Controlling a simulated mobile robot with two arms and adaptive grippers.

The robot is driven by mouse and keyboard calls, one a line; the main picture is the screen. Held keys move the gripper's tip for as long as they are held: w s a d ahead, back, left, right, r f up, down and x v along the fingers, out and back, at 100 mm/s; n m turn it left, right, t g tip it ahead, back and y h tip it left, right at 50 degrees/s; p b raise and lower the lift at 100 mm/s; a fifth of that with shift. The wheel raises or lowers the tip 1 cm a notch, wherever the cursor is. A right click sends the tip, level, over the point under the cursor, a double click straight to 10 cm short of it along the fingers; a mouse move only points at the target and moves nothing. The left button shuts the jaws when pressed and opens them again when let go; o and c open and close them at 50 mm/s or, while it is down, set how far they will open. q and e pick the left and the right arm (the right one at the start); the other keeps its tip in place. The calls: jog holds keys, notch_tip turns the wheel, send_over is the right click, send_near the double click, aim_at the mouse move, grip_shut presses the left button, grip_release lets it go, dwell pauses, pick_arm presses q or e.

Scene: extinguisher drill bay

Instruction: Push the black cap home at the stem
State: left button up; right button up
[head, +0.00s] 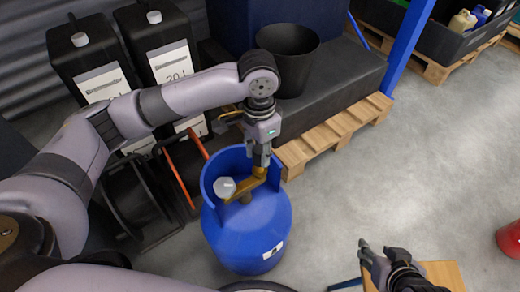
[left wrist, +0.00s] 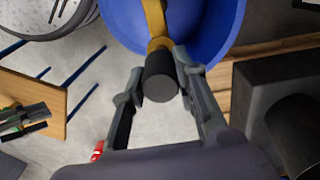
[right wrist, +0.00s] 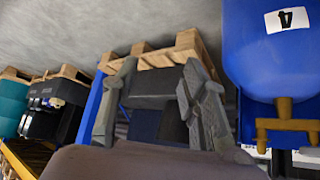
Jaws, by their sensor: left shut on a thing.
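The blue gas cylinder (head: 245,235) stands upright on the floor, with a brass valve (head: 245,186) inside its collar. My left gripper (head: 262,160) points down at the valve's raised brass end. In the left wrist view, the left gripper (left wrist: 161,68) is shut on the black cap (left wrist: 161,84), whose far side meets the brass stem (left wrist: 155,25). How far the cap sits on the stem is hidden. My right gripper (head: 375,250) is open and empty to the lower right, apart from the cylinder; its spread fingers show in the right wrist view (right wrist: 158,72).
A wooden pallet (head: 335,130) carries a dark block and a black bucket (head: 288,55) behind the cylinder. Black jerrycans (head: 90,60) stand at the left. A wooden-topped table (head: 445,274) is under my right gripper. A red object (head: 510,240) is at the right edge. Floor between is clear.

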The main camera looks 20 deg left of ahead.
pick_arm(q)
jog(key=shift+f, duration=0.1)
pick_arm(e)
jog(key=shift+s+d+f+g, duration=0.2)
jog(key=shift+s+g, duration=0.1)
jog(key=shift+s, duration=0.2)
jog(key=shift+s+d+f+g, duration=0.2)
jog(key=shift+s+g, duration=0.1)
jog(key=shift+s, duration=0.15)
jog(key=shift+a, duration=0.1)
pick_arm(q)
jog(key=shift+p, duration=1.1)
pick_arm(e)
jog(key=shift+s+d+f+g+h, duration=0.2)
jog(key=shift+s+g, duration=0.25)
jog(key=shift+s, duration=0.35)
jog(key=shift+s+d+r+g+h, duration=0.15)
jog(key=shift+s+d+g, duration=0.2)
jog(key=shift+s, duration=0.5)
jog(key=shift+s+d+f+g+h, duration=0.1)
jog(key=shift+s+d+g+h, duration=0.1)
jog(key=shift+s+g, duration=0.45)
jog(key=shift+s, duration=0.2)
pick_arm(q)
jog(key=shift+f, duration=0.1)
jog(key=shift+f, duration=1.05)
